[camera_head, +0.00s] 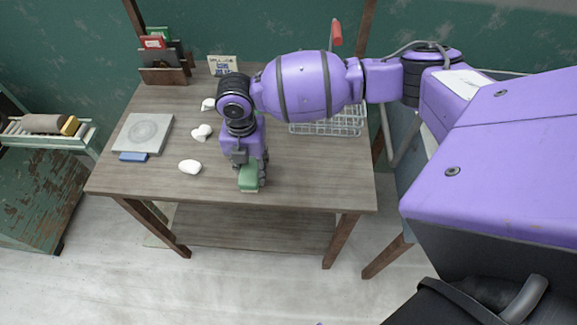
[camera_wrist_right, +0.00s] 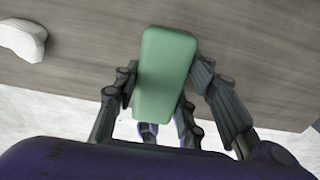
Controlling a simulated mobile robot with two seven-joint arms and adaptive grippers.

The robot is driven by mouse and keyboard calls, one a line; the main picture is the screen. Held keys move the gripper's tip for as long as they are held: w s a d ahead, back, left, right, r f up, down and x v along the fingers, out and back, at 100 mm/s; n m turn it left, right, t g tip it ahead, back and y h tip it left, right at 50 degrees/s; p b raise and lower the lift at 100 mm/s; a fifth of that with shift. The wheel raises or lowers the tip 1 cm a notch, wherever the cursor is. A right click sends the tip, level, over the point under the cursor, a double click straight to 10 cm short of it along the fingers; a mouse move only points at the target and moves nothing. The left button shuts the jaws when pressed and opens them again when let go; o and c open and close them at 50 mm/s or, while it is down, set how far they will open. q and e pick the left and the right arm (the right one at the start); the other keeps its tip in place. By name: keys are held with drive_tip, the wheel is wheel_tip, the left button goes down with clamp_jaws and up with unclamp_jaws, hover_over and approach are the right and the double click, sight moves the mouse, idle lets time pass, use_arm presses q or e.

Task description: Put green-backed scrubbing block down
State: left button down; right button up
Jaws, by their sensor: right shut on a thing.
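The green-backed scrubbing block (camera_head: 249,177) is in my right gripper (camera_head: 250,172), over the front middle of the wooden table (camera_head: 310,185). In the right wrist view the block's green back (camera_wrist_right: 166,72) lies lengthwise between the dark fingers of my right gripper (camera_wrist_right: 160,105), which are shut on its sides. I cannot tell whether the block touches the table top. The front edge of the table is close by. My left gripper is not in view.
White clay pieces (camera_head: 190,166) lie left of the gripper. A grey slab (camera_head: 143,132) with a blue block (camera_head: 133,157) is at the left. A wire basket (camera_head: 340,127) stands behind right. A book rack (camera_head: 163,75) is at the back left. The front right of the table is clear.

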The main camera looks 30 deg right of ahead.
sight(250, 165)
drive_tip(key=o, duration=1.2)
drive_tip(key=shift+r, duration=0.1)
wheel_tip(250, 165, up, 12)
drive_tip(key=shift+p, duration=0.3)
